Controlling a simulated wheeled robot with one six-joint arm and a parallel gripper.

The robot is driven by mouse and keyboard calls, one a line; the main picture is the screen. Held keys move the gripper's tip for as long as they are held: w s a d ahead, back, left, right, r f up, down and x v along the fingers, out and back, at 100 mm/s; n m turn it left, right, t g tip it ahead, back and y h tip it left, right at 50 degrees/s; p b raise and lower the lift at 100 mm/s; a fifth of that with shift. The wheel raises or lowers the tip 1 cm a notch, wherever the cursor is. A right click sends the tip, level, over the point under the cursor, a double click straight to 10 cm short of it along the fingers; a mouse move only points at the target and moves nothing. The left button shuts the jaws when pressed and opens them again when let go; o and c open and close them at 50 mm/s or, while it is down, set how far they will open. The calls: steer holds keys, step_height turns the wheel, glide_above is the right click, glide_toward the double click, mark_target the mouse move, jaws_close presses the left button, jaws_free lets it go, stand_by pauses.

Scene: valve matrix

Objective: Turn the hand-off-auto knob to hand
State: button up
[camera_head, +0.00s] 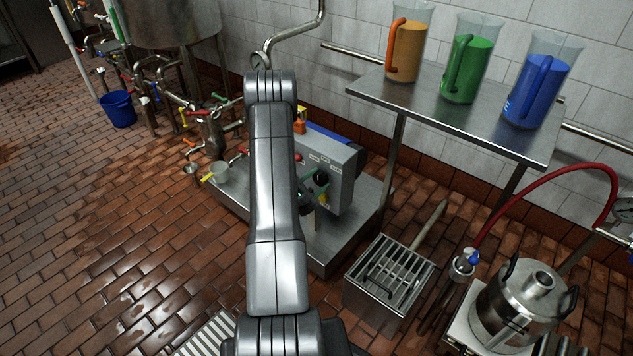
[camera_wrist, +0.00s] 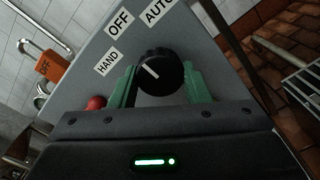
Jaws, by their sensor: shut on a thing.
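The black hand-off-auto knob (camera_wrist: 165,70) is on a grey panel (camera_wrist: 75,85) in the wrist view. Its white pointer line slants to the upper left, between the HAND label (camera_wrist: 107,62) and the OFF label (camera_wrist: 120,20), seemingly nearer OFF. The AUTO label (camera_wrist: 158,11) is partly cut off at the top edge. My gripper (camera_wrist: 160,88) is shut on the knob, one green finger on each side. In the head view the panel is the grey control box (camera_head: 345,178), and my gripper (camera_head: 316,187) is at its front. The knob cannot be made out there.
A red button (camera_wrist: 96,103) is left of the left finger. The box stands on a steel platform (camera_head: 345,245). A steel table (camera_head: 455,115) with three coloured jugs and a grated box (camera_head: 392,270) are to the right.

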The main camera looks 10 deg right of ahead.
steer(key=n+b, duration=0.1)
steer(key=n, duration=0.3)
steer(key=shift+s+f, duration=0.1)
steer(key=shift+f, duration=0.05)
steer(key=n, duration=0.5)
steer(key=shift+n+b, duration=0.3)
steer(key=shift+b, duration=0.1)
stand_by(0.5)
steer(key=o, duration=1)
steer(key=shift+c, duration=0.2)
steer(key=p+v, duration=0.1)
steer(key=v, duration=1.2)
steer(key=shift+s+a+p, duration=0.25)
steer(key=shift+s+p, duration=0.05)
steer(key=shift+d, duration=0.1)
